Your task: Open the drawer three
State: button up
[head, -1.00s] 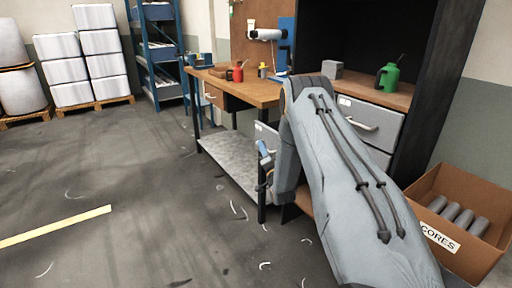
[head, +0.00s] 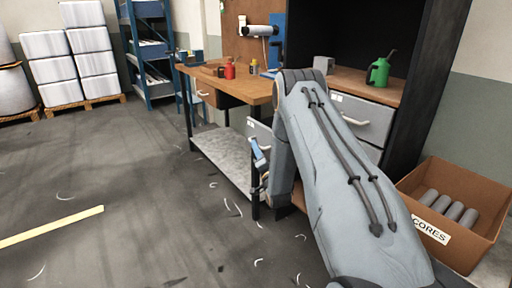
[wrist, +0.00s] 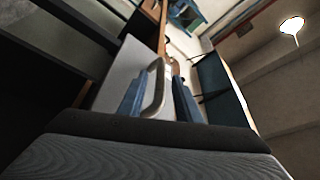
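In the head view, a grey drawer unit stands at the right end of the workbench. Its upper drawer (head: 367,115) has a pale bar handle and looks shut. My arm covers much of the lower drawers; a piece of a grey front (head: 257,133) shows left of the arm. In the wrist view, a light grey drawer front (wrist: 118,72) with a bar handle (wrist: 154,88) is close ahead. My gripper (wrist: 160,85) is open, its blue fingers apart on either side of the handle. Contact cannot be told. In the head view my gripper (head: 260,158) is low beside the bench.
The wooden workbench (head: 250,90) has a small wooden drawer (head: 205,92) and a grey lower shelf (head: 222,158). A cardboard box of cores (head: 480,205) stands on the right. A green oil can (head: 379,72) sits above the upper drawer.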

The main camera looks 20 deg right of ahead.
jog(key=v, duration=0.5)
dwell(0.4)
